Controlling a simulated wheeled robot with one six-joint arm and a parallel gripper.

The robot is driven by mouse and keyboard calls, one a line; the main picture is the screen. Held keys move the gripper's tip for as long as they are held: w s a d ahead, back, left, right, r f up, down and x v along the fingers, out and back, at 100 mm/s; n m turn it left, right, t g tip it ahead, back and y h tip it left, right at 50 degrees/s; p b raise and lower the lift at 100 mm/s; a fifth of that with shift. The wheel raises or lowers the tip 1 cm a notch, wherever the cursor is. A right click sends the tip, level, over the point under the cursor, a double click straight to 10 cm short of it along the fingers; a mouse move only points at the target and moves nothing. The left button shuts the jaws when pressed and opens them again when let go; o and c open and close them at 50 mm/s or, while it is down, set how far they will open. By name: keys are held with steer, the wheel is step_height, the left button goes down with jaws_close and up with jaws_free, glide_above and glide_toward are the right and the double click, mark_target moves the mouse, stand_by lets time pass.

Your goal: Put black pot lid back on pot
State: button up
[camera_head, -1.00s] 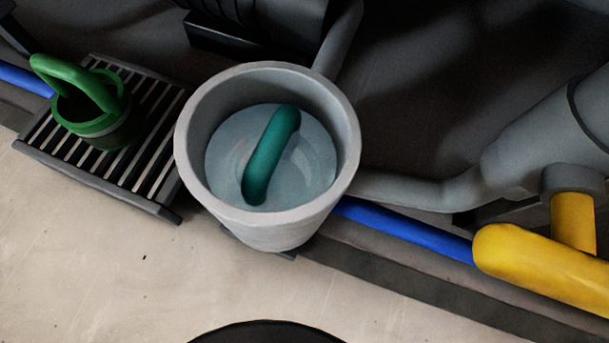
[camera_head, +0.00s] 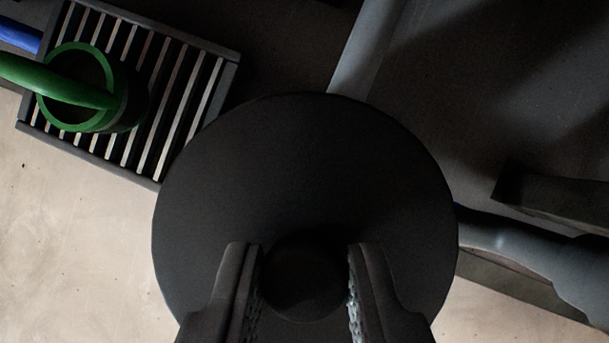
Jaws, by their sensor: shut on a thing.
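The black pot lid (camera_head: 300,160) is a large dark disc in the middle of the view. My gripper (camera_head: 305,280) is at the bottom centre, its two fingers on either side of the lid's round black knob (camera_head: 303,265), shut on it. The pot is not visible now; the lid covers the part of the view around the middle, so I cannot tell whether the lid touches a rim or hangs above it.
A green container with a looped handle (camera_head: 82,90) stands on a slatted dark rack (camera_head: 190,90) at the upper left. Grey pipes (camera_head: 365,45) run behind the lid and at the right (camera_head: 520,240). Pale floor (camera_head: 60,220) is clear at the lower left.

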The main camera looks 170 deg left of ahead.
mark_target(304, 313)
steer(key=shift+f, duration=1.7)
steer(key=o, duration=1)
steer(key=shift+f, duration=0.1)
steer(key=v, duration=1.2)
